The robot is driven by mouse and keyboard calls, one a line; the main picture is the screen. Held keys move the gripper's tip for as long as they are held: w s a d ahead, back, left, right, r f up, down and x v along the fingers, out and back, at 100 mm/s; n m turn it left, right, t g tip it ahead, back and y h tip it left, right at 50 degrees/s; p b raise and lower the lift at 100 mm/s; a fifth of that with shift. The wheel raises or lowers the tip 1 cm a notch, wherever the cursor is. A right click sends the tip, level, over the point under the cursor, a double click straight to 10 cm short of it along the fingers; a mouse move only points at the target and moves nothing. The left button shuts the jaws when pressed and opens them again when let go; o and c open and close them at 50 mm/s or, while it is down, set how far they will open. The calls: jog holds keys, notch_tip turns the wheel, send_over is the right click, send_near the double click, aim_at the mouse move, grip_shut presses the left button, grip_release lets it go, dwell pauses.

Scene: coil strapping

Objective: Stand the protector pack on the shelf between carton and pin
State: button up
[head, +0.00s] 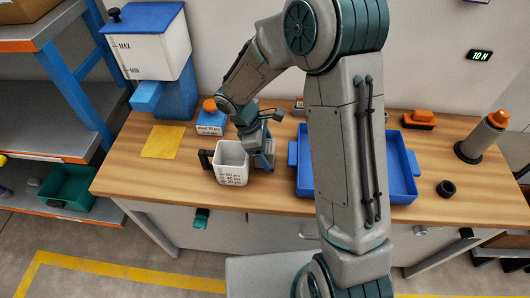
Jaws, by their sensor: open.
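I cannot make out a protector pack or a pin in the head view. A brown carton (22,10) shows in part on the top board of the blue and grey shelf rack (45,145) at the far left. My gripper (260,160) is open over the bench, close behind and to the right of a white measuring cup (232,163) with a dark handle. The wrist and cup hide part of the fingers, so I cannot tell whether they touch the cup. I see nothing clearly held.
The wooden bench (130,175) bears a yellow sheet (162,142), an orange-capped blue container (210,120), a blue tray (402,165) partly behind my arm, a black ring (446,188) and a grey cylinder (478,140). A white hopper (150,55) stands at back left. A green bin (68,187) sits low on the rack.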

jog(key=shift+d+f, duration=0.15)
jog(key=shift+f, duration=0.4)
jog(key=c, duration=1.3)
jog(key=shift+r, duration=0.2)
